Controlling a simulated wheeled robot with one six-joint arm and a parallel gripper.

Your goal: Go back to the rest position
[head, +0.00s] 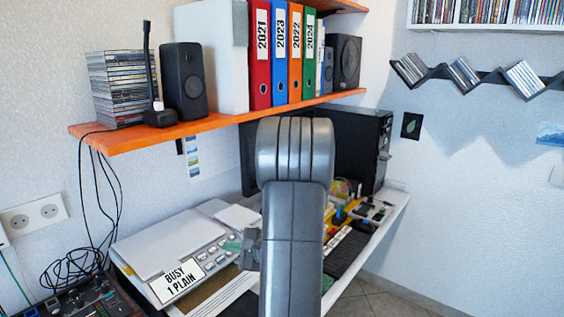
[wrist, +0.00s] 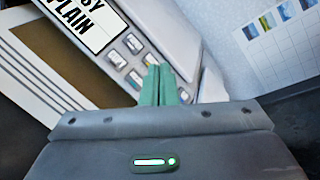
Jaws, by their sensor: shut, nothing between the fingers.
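My gripper shows in the wrist view (wrist: 159,70) with its two green fingers pressed together and nothing between them. The fingers point over the grey button panel of a flat machine (wrist: 85,20) with a "BUSY 1 PLAIN" label. In the head view my grey arm rises in the middle and hides part of the desk. A green part of my gripper (head: 233,246) shows left of the arm, over the machine (head: 165,245). I cannot tell the height of the fingers above the panel.
An orange shelf (head: 110,142) with binders, speakers and a disc stack overhangs the desk. A black computer case (head: 355,150) and a keyboard (head: 347,252) are right of my arm. Cables (head: 75,265) hang at left. The floor (head: 390,300) at lower right is clear.

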